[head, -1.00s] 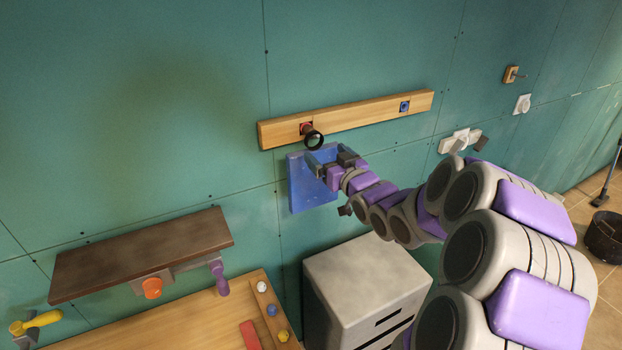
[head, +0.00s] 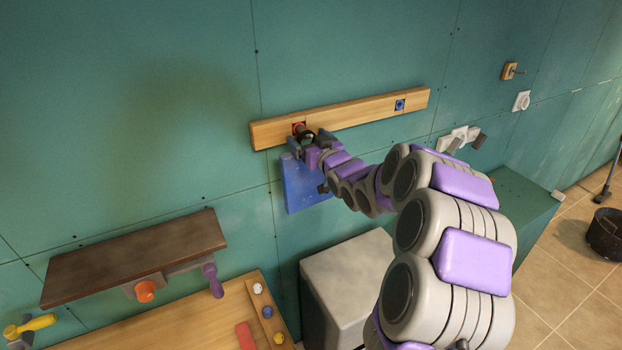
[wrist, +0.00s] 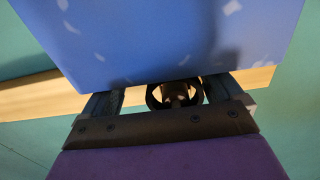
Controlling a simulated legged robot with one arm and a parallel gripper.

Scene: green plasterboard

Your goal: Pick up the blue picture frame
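The blue picture frame (head: 300,187) is a flat, speckled blue panel against the green wall, just below a wooden rail. In the wrist view the blue frame (wrist: 170,40) fills the upper part and hides the finger ends. My gripper (head: 309,142) is at the frame's top edge, close under the rail. In the wrist view my gripper (wrist: 158,97) has its fingers spread wide, with a dark round ring (wrist: 174,95) between them. Whether the fingers touch the frame cannot be told.
The wooden rail (head: 350,117) carries a red-based fixture (head: 299,127) right by my gripper and a blue one (head: 400,104) at right. A brown shelf (head: 135,255) is at lower left. A grey cabinet (head: 345,275) stands below the frame.

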